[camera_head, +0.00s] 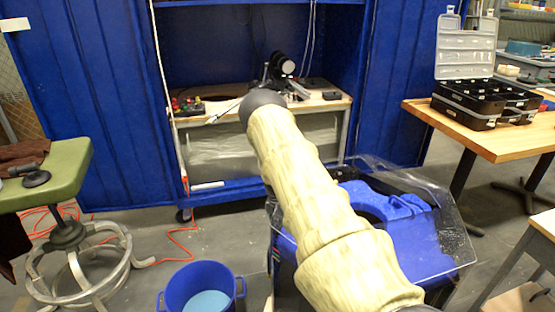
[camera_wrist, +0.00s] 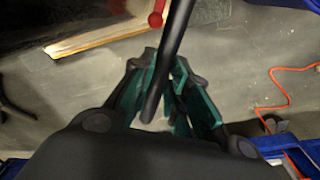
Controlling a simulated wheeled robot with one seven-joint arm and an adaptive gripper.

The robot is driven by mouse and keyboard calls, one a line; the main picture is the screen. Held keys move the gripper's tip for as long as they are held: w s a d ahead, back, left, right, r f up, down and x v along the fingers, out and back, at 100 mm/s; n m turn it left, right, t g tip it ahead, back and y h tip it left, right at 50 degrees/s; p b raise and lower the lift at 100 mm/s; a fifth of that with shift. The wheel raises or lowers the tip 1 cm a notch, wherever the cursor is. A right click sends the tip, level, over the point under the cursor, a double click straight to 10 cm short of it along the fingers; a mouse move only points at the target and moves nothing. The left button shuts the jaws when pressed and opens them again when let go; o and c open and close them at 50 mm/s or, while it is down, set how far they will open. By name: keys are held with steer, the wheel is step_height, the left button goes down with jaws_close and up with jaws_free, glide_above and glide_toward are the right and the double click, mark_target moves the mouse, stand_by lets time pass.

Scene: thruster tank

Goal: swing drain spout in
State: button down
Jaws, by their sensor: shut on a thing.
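My gripper (camera_wrist: 165,95) shows in the wrist view with its teal-padded fingers closed around a long dark rod (camera_wrist: 172,50). The rod looks like the drain spout. It runs from the top edge down between the fingers, and its rounded lower end shows between them. In the head view, my cream-sleeved arm reaches forward to the bench in the blue cabinet. My fingers and the rod cannot be made out clearly there, as the forearm and wrist cover much of that area.
The wooden bench top (camera_head: 330,103) carries small red and dark parts. A clear tank (camera_head: 225,145) sits below it. A blue bucket (camera_head: 203,268) stands on the floor, and a green stool (camera_head: 60,180) is at left. A table (camera_head: 480,135) with a toolbox (camera_head: 470,105) is at right.

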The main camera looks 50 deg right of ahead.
steer(key=shift+d, duration=0.15)
steer(key=c, duration=1.4)
jaws_free()
steer(key=shift+s, duration=0.15)
steer(key=shift+o, duration=0.2)
step_height(320, 180, up, 12)
steer(key=shift+w, duration=0.4)
steer(key=shift+a+f, duration=0.1)
steer(key=shift+a, duration=0.1)
